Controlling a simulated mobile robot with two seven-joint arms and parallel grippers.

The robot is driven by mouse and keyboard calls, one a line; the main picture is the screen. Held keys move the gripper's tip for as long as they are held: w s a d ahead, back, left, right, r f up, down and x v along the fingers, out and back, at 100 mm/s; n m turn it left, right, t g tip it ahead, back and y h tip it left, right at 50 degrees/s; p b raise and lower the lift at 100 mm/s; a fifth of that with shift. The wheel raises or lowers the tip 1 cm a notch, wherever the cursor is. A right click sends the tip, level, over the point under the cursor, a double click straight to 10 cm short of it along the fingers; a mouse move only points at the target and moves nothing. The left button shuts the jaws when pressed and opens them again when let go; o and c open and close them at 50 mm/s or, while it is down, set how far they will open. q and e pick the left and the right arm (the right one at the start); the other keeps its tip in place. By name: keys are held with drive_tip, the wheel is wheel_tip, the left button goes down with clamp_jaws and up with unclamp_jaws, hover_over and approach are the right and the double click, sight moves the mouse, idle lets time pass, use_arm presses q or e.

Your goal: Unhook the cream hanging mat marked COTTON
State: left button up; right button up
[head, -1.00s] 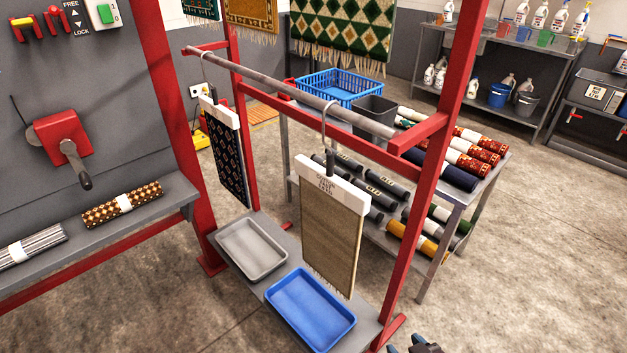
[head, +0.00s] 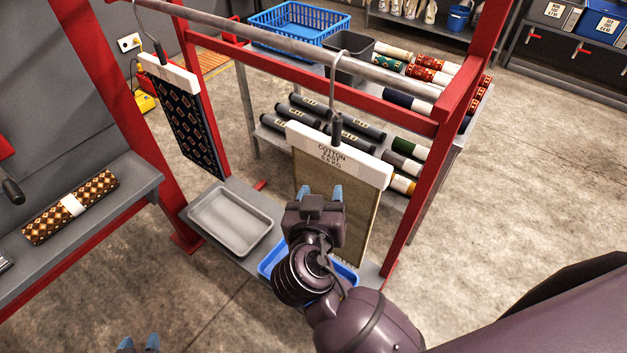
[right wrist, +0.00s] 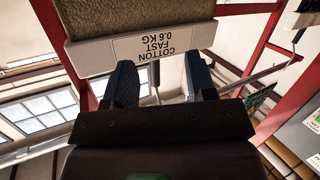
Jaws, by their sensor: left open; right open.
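The cream mat (head: 366,215) hangs from the grey rail (head: 270,47) by a wire hook with a dark stem (head: 337,130). Its white top bar (head: 370,171) reads COTTON FAST 0.6 KG, also in the right wrist view (right wrist: 95,58), upside down. My right gripper (head: 321,191) is open and empty in front of the mat, below the bar in the head view, hiding part of the cloth. In the right wrist view its spread fingers (right wrist: 160,75) point toward the bar, with the stem seen between them. My left gripper (head: 138,343) is open at the bottom edge.
A dark patterned mat (head: 185,120) hangs further left on the rail. A grey tray (head: 230,218) and a blue tray (head: 266,268) lie below. Red frame posts (head: 425,190) stand on both sides. A rack of rolled rugs (head: 262,137) is behind.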

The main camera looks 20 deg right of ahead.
sight(335, 134)
wheel_tip(335, 134, up, 6)
drive_tip(key=s+a+m+h, duration=0.1)
drive_tip(key=a+m+h, duration=0.1)
drive_tip(key=m, duration=0.1)
drive_tip(key=shift+m+t+h, duration=0.3)
drive_tip(key=shift+t+h, duration=0.1)
drive_tip(key=shift+h, duration=0.2)
drive_tip(key=shift+d+r+p+x, duration=0.15)
drive_tip(key=shift+p+x, duration=0.15)
drive_tip(key=shift+x, duration=1.65)
drive_tip(key=shift+d+r+p+x, duration=0.1)
drive_tip(key=shift+p+x, duration=0.2)
drive_tip(key=shift+x, duration=1.65)
drive_tip(key=shift+w+d+f+b, duration=0.1)
drive_tip(key=shift+w+d+b, duration=0.25)
drive_tip(key=shift+w, duration=0.2)
use_arm(q)
drive_tip(key=shift+s+f, duration=0.1)
drive_tip(key=shift+s, duration=0.1)
use_arm(e)
drive_tip(key=shift+x, duration=1.6)
drive_tip(key=shift+d, duration=0.1)
drive_tip(key=shift+c, duration=0.3)
clamp_jaws()
use_arm(q)
drive_tip(key=shift+s+f, duration=0.15)
drive_tip(key=shift+s, duration=0.1)
